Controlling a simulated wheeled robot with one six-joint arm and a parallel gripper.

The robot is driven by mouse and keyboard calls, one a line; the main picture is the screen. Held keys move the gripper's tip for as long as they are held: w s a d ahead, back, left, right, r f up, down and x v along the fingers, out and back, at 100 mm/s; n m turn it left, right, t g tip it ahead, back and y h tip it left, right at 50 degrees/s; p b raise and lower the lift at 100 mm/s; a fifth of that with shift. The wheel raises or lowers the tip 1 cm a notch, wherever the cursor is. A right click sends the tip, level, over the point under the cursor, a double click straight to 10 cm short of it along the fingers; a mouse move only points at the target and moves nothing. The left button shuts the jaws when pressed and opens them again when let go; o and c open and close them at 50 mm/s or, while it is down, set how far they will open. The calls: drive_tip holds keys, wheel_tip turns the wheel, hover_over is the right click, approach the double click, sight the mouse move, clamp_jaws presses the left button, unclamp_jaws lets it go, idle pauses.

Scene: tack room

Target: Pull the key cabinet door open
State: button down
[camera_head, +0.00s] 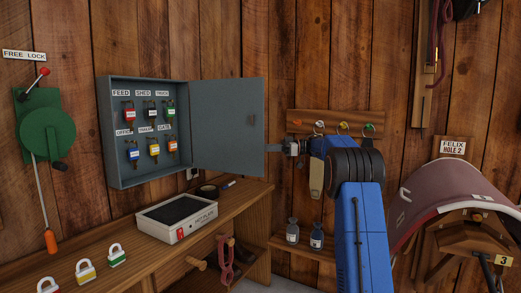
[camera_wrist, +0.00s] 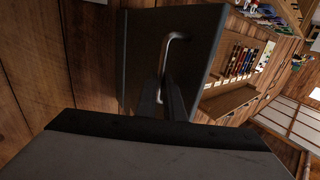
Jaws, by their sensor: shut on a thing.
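The grey key cabinet (camera_head: 110,135) hangs on the plank wall, with its door (camera_head: 225,135) swung wide open to the right. Labelled, coloured padlocks hang inside it. My gripper (camera_head: 272,148) is at the door's free edge in the head view, with its fingertips hidden behind the door. In the wrist view the dark outer face of the door (camera_wrist: 140,60) carries a metal bar handle (camera_wrist: 178,38). My gripper's fingers (camera_wrist: 165,92) are shut on this handle at its near end.
A wooden bench (camera_head: 225,207) below the cabinet holds a white hot plate (camera_head: 160,230) and several padlocks. A key rack (camera_head: 335,122) is on the wall behind my arm. A green lever device (camera_head: 45,130) is at left, and a maroon saddle-shaped cover (camera_head: 450,190) at right.

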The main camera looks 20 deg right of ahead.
drive_tip(key=shift+w+f, duration=0.15)
drive_tip(key=shift+f, duration=0.15)
drive_tip(key=c, duration=1.9)
unclamp_jaws()
drive_tip(key=shift+w+a, duration=0.1)
drive_tip(key=shift+a, duration=0.05)
drive_tip(key=shift+o, duration=0.2)
drive_tip(key=v, duration=1.7)
drive_tip(key=shift+d, duration=0.25)
drive_tip(key=shift+d, duration=0.1)
